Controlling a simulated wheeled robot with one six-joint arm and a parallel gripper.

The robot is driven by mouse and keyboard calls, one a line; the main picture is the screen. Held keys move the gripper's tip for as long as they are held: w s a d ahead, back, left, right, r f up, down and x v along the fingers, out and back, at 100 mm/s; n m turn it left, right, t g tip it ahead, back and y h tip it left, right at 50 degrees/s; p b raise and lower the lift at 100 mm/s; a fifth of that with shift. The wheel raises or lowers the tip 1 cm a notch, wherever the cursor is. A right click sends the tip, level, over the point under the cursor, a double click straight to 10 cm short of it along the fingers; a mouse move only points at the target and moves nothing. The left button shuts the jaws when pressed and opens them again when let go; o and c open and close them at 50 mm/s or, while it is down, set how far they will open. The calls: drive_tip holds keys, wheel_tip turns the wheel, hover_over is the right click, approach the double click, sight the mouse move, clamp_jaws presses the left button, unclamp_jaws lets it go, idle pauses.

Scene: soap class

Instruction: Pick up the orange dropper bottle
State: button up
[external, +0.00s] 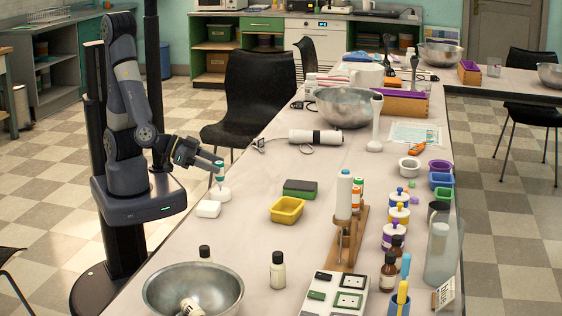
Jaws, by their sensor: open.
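An orange-topped bottle (357,187), which looks like the orange dropper bottle, stands in the wooden rack, just right of a taller white bottle (344,194). The rack and the white bottle hide part of it. My gripper (218,170) is open over the left side of the table, well to the left of the rack.
Metal bowls stand at front (165,290) and back (343,106).

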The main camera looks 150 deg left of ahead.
sight(356, 188)
drive_tip(key=shift+r, duration=0.1)
wheel_tip(356, 188, up, 6)
drive_tip(key=w+a+r+p, duration=0.1)
drive_tip(key=w+a, duration=0.2)
drive_tip(key=w, duration=0.3)
drive_tip(key=w+a+r, duration=0.2)
drive_tip(key=w+a, duration=0.1)
drive_tip(key=w, duration=0.3)
drive_tip(key=shift+t+y, duration=0.3)
drive_tip(key=shift+y, duration=0.2)
drive_tip(key=shift+w+d+f+p+x, duration=0.4)
drive_tip(key=shift+w+d+x, duration=0.25)
drive_tip(key=shift+x, duration=4.4)
drive_tip(key=shift+w+d+f+p+x, duration=0.4)
drive_tip(key=shift+w+x, duration=0.3)
drive_tip(key=shift+x, duration=4.3)
drive_tip(key=shift+w+d+f+p+x, duration=0.35)
drive_tip(key=shift+w+d+x, duration=0.35)
drive_tip(key=shift+x, duration=4.35)
drive_tip(key=shift+r, duration=0.1)
